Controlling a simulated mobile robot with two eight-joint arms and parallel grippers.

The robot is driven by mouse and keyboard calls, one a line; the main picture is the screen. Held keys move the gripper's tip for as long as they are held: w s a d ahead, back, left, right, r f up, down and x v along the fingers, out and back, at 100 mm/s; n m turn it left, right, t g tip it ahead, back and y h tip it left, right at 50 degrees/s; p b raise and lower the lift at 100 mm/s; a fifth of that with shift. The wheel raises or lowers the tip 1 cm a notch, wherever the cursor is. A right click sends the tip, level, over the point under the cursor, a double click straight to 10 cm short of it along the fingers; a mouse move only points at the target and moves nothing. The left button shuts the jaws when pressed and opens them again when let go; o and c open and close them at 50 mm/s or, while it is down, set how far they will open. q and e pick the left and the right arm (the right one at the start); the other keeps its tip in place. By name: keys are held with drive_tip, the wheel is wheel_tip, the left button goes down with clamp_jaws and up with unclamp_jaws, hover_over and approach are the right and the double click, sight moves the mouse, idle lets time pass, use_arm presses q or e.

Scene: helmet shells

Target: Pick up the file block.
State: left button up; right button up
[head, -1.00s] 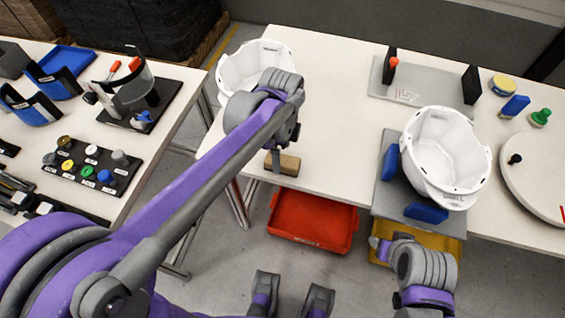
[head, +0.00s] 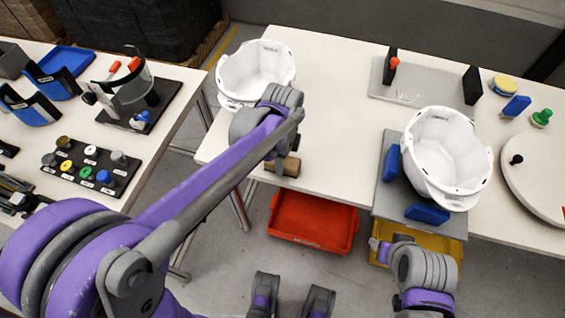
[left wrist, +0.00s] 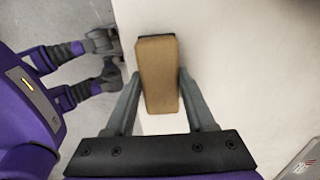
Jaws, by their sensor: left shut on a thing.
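I cannot tell whether the block touches the table. My right arm's end (head: 385,250) is in front of the table at right; its finger state is unclear.
White helmet shells stand at the back left (head: 257,72) and in a grey fixture with blue blocks at right (head: 445,155). A red bin (head: 312,222) and a yellow bin (head: 450,252) sit below the table edge. The table's middle (head: 340,120) is clear.

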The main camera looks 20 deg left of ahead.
use_arm(q)
clamp_jaws()
drive_tip(key=shift+r, duration=0.1)
wheel_tip(320, 180, up, 10)
drive_tip(key=shift+f+p, duration=0.1)
drive_tip(key=shift+p, duration=0.55)
drive_tip(key=o, duration=0.6)
unclamp_jaws()
drive_tip(key=shift+c, duration=0.2)
drive_tip(key=c, duration=0.5)
